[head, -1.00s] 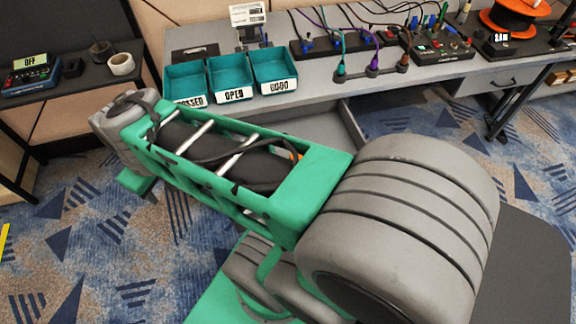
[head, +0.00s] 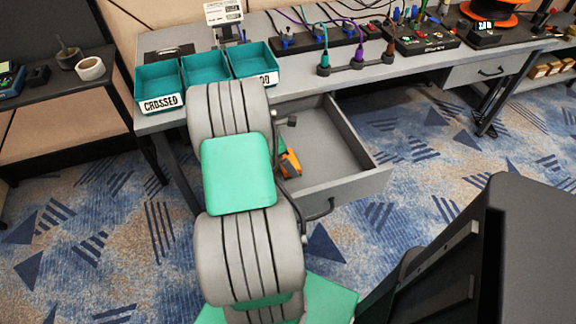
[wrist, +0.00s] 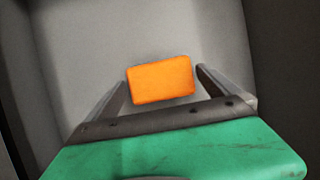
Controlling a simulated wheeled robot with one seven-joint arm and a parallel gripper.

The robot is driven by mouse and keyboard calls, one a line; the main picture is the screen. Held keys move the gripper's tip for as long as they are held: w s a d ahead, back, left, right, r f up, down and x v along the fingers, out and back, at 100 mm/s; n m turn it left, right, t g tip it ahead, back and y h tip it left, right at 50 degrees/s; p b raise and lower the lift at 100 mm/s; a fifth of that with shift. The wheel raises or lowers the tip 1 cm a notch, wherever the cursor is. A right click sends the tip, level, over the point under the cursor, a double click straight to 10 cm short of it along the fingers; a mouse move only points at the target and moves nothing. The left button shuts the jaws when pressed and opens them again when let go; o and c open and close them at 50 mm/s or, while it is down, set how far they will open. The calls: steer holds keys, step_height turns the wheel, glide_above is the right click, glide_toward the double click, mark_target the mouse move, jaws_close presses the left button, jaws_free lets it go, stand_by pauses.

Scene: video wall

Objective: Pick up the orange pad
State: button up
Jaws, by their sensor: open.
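The orange pad (wrist: 160,80) is a small plain block on a light grey floor in the wrist view, slightly turned. My gripper (wrist: 163,77) is open, its two dark fingers reaching toward the pad's left and right sides. The pad appears between the fingertips, but the height left above it is hard to judge. In the head view my arm hangs over the open grey drawer (head: 335,150) and hides its left part. An orange patch shows beside my arm there; I cannot tell if it is the pad or part of my arm.
Drawer walls rise around the pad. Teal bins (head: 159,87) stand on the grey workbench (head: 440,70) above the drawer, close behind my arm. Cable connectors and control boxes (head: 421,39) lie farther right. A dark side table (head: 75,95) stands at left. Carpet is clear in front.

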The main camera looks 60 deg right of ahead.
steer(key=shift+x, duration=0.95)
steer(key=c, duration=1.2)
steer(key=shift+r, duration=0.6)
steer(key=shift+c, duration=0.2)
steer(key=r, duration=0.2)
steer(key=r+p, duration=0.1)
steer(key=shift+s+a, duration=0.1)
steer(key=shift+a, duration=0.15)
steer(key=a+r, duration=0.1)
steer(key=s+a+r, duration=0.1)
steer(key=r, duration=0.1)
steer(key=s+a+r+p, duration=0.1)
steer(key=shift+a+r, duration=0.15)
steer(key=shift+r, duration=0.25)
steer(key=s+a+r+p, duration=0.1)
steer(key=s+a+r, duration=0.3)
steer(key=a, duration=0.4)
steer(key=shift+s+a, duration=0.2)
steer(key=shift+s, duration=0.2)
